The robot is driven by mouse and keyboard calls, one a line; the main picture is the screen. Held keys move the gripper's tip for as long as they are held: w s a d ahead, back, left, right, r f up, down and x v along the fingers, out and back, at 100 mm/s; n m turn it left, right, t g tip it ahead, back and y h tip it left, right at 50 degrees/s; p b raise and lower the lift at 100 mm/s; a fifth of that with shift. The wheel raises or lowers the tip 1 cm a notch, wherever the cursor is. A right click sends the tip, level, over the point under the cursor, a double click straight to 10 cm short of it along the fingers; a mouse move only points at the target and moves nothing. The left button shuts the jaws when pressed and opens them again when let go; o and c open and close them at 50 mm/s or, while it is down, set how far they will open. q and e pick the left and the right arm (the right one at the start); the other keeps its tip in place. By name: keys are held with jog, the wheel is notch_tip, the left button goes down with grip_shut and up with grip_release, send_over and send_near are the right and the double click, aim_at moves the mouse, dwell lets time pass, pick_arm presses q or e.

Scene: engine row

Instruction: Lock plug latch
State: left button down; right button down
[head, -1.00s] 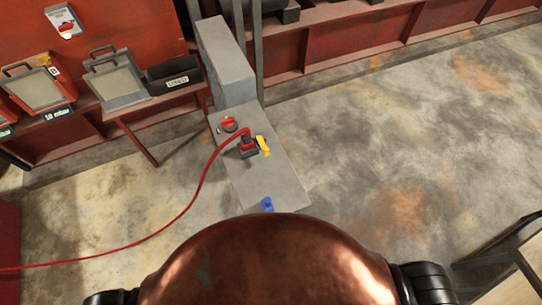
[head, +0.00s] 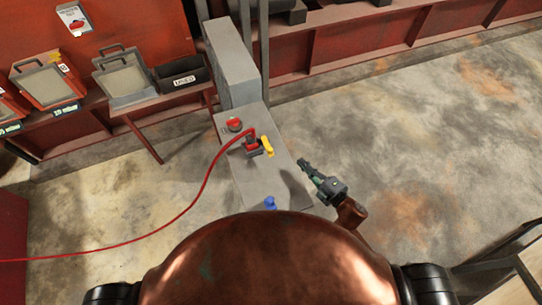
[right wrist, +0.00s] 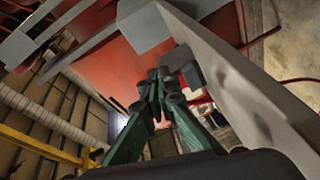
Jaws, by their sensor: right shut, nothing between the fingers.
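The red plug (head: 252,146) with its red cable sits in a dark socket on top of the grey cabinet (head: 232,187). A yellow latch lever (head: 267,146) stands just right of the plug, close beside it. My right gripper (head: 303,165) is right of the cabinet in the head view, its fingers shut and empty, pointing up and left toward the yellow lever with a gap between them. In the right wrist view the green fingers (right wrist: 160,75) meet at their tips in front of a grey surface. My left gripper is not in view.
A red knob (head: 234,124) is behind the plug and a blue part (head: 270,203) is at the cabinet's near edge. The red cable (head: 190,205) runs off to the left. A taller grey box (head: 231,62) stands behind. Floor at right is clear.

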jog(key=s+a+r+n+g+y, duration=0.3)
jog(key=s+a+n+y, duration=0.2)
jog(key=a+n, duration=0.2)
jog(key=shift+s+a+g, duration=0.25)
jog(key=shift+s+g, duration=0.05)
jog(key=shift+s, duration=0.1)
jog(key=shift+w, duration=0.1)
jog(key=p+x, duration=0.2)
jog(key=x, duration=0.8)
jog(key=w+d, duration=0.2)
jog(key=d, duration=0.1)
jog(key=shift+w+d+r, duration=0.1)
jog(key=shift+d, duration=0.15)
